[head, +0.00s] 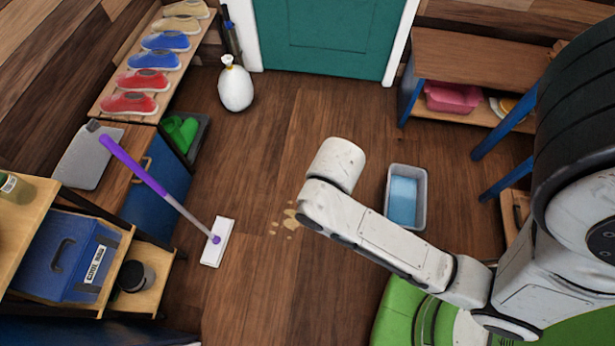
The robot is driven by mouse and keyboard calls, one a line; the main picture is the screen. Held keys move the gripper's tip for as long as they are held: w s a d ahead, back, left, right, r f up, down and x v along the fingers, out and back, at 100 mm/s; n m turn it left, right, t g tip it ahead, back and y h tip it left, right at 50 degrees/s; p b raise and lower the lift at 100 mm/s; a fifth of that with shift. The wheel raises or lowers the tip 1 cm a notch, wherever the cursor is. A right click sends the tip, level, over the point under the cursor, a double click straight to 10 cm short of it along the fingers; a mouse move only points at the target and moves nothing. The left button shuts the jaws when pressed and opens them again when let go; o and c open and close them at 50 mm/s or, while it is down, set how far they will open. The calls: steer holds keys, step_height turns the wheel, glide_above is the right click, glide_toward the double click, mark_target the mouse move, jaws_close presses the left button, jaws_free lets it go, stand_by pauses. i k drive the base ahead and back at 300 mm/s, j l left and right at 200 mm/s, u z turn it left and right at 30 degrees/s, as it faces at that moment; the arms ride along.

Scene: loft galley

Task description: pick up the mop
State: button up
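The mop (172,199) has a purple and grey handle and a flat white head (217,243) with a purple joint. Its head rests on the wooden floor left of centre. The handle slants up and left toward the blue cabinet, its purple top end near the cabinet top. My white arm reaches in from the right, and its near-end link shows at the centre of the view, to the right of the mop and apart from it. My gripper's fingers do not show.
Pale spill spots (290,222) lie on the floor right of the mop head. A grey bucket with blue water (405,197) stands beyond my arm. A blue cabinet (157,205), a shelf with a blue cool bag (62,257) and a shoe rack (110,90) line the left. Floor toward the teal door is mostly clear.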

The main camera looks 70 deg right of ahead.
mark_target(217, 244)
steer(key=j+z, duration=0.1)
steer(key=z, duration=1)
steer(key=k+j+z, duration=0.15)
steer(key=j+z, duration=0.25)
steer(key=k+j+z, duration=0.15)
steer(key=z, duration=0.3)
steer(key=k+j+z, duration=0.15)
steer(key=z, duration=0.25)
steer(key=k+j+z, duration=0.1)
steer(key=k, duration=0.3)
steer(key=k+j, duration=0.2)
steer(key=k, duration=0.2)
steer(key=u, duration=1.65)
steer(key=i+l+u, duration=0.15)
steer(key=l, duration=0.2)
steer(key=i+l+u, duration=0.15)
steer(key=l, duration=0.2)
steer(key=i+l+u, duration=0.1)
steer(key=l, duration=0.25)
steer(key=i+l+u, duration=0.15)
steer(key=l, duration=0.25)
steer(key=l+u, duration=0.15)
steer(key=l, duration=0.2)
